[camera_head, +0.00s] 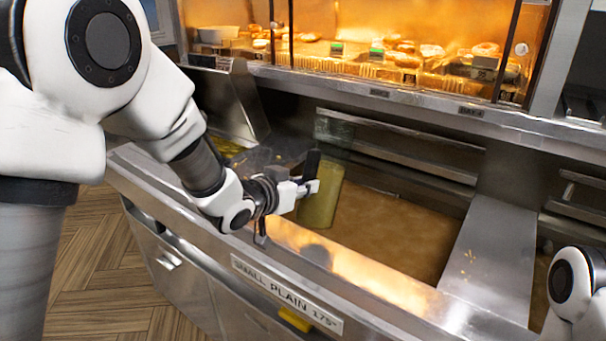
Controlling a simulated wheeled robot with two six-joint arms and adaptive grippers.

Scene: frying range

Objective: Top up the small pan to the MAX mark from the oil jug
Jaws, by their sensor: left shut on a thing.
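The oil jug (321,200) is a clear, tall vessel with yellow-green oil in its lower part. It is roughly upright over the near left part of the small pan. My left gripper (306,188) is shut on its near side. The small pan (390,232) holds brown oil with a mottled surface, behind a front label (287,294) reading "SMALL PLAIN 175°". I cannot make out a MAX mark. Of my right arm, only white links show at the bottom right; its gripper is out of view.
A steel divider (486,255) borders the pan on the right, with another fryer bay beyond. A steel front rim (372,284) runs along the near side. A lit display shelf (350,68) with fried food stands behind. A yellow part (295,319) sits below the label.

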